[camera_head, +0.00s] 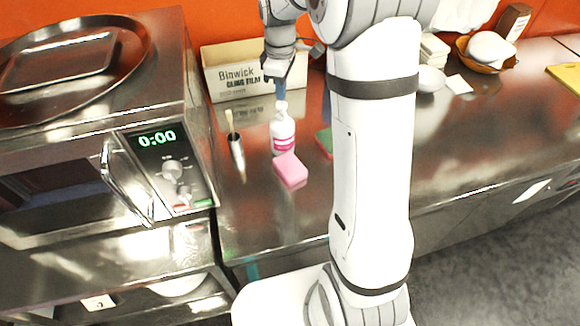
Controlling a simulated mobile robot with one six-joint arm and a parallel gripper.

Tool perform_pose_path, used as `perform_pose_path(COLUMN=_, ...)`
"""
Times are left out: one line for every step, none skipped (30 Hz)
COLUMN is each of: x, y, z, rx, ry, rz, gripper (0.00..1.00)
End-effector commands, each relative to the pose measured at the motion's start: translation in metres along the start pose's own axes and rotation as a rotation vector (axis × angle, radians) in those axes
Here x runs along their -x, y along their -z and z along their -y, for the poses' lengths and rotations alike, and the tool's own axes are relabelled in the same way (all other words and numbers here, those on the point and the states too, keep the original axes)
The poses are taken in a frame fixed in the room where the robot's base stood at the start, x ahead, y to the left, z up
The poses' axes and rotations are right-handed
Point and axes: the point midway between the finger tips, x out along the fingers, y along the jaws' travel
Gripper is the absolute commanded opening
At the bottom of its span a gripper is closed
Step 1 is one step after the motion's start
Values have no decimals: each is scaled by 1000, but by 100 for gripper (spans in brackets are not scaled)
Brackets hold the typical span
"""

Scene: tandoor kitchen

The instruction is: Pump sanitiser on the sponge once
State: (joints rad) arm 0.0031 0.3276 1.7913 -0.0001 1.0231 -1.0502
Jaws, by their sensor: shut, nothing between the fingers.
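The sanitiser bottle (283,137), white with a pink label, stands upright on the steel counter. The pink sponge (290,170) lies on the counter just in front of the bottle, towards the camera, touching or very near its base. My gripper (281,97) points down from above, shut and empty, with its fingertips right over the bottle's pump top. Whether the fingertips touch the pump I cannot tell. The nozzle is mostly hidden by the fingers.
A cling film box (225,78) stands behind on the left. A brush in a metal holder (236,150) is left of the bottle. A green and red pad (325,141) lies to the right, partly behind my arm. The steel oven (100,150) borders the counter's left side. The front counter is clear.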

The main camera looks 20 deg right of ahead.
Motion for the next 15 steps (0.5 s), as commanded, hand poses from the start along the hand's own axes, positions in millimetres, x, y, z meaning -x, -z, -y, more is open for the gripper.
perform_pose_path(x=0, y=0, z=0, rx=0, ry=0, rz=0, gripper=0)
perform_pose_path(x=0, y=0, z=0, rx=0, ry=0, rz=0, gripper=0)
perform_pose_path(x=0, y=0, z=0, rx=0, ry=0, rz=0, gripper=0)
perform_pose_path(x=0, y=0, z=0, rx=0, ry=0, rz=0, gripper=0)
perform_pose_path(x=0, y=0, z=0, rx=0, ry=0, rz=0, gripper=0)
perform_pose_path(x=0, y=0, z=0, rx=0, ry=0, rz=0, gripper=0)
perform_pose_path(x=0, y=0, z=0, rx=0, ry=0, rz=0, gripper=0)
perform_pose_path(x=0, y=0, z=0, rx=0, ry=0, rz=0, gripper=0)
perform_pose_path(x=0, y=0, z=0, rx=0, ry=0, rz=0, gripper=0)
perform_pose_path(x=0, y=0, z=0, rx=0, ry=0, rz=0, gripper=0)
perform_pose_path(x=1, y=0, z=0, rx=0, ry=-1, rz=0, gripper=0)
perform_pose_path(x=2, y=0, z=0, rx=0, ry=-1, rz=0, gripper=0)
perform_pose_path(x=4, y=0, z=0, rx=0, ry=-1, rz=0, gripper=0)
perform_pose_path(x=6, y=0, z=0, rx=0, ry=-1, rz=-1, gripper=0)
perform_pose_path(x=10, y=0, z=0, rx=0, ry=-1, rz=-1, gripper=0)
